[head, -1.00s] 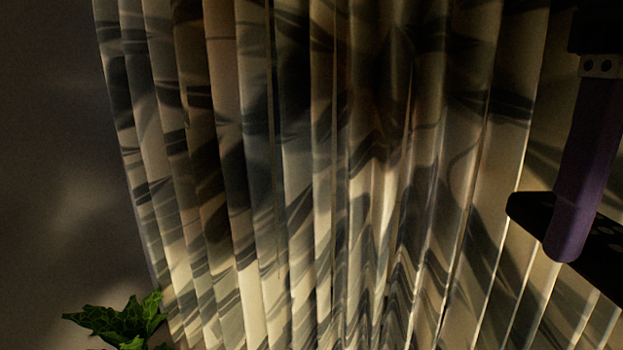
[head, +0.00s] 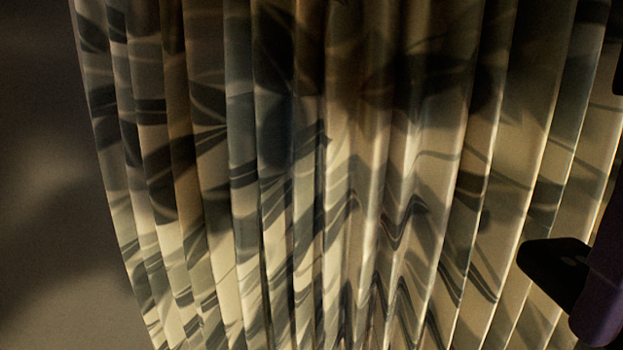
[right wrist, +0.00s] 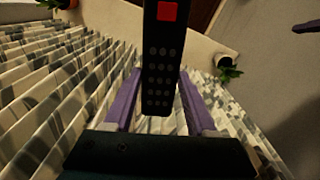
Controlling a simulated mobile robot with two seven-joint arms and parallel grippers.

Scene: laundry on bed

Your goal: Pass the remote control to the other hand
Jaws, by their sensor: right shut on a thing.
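The remote control (right wrist: 160,60) is a long black bar with a red button and rows of grey buttons. My right gripper (right wrist: 160,75) is shut on it, with a purple finger on each side, in the right wrist view. Its far end runs out of the top of that view. In the head view a dark end of the remote (head: 552,268) shows at the lower right, beside a purple finger (head: 605,295) of my right gripper. A small dark purple piece (right wrist: 307,27) at the right edge of the wrist view looks like part of my left gripper; its jaws cannot be made out.
A pleated, leaf-patterned curtain (head: 340,180) fills most of the head view. A grey wall (head: 45,180) is at the left. A potted plant (right wrist: 226,68) stands beyond the remote in the wrist view; another pot (right wrist: 66,4) is at its top left.

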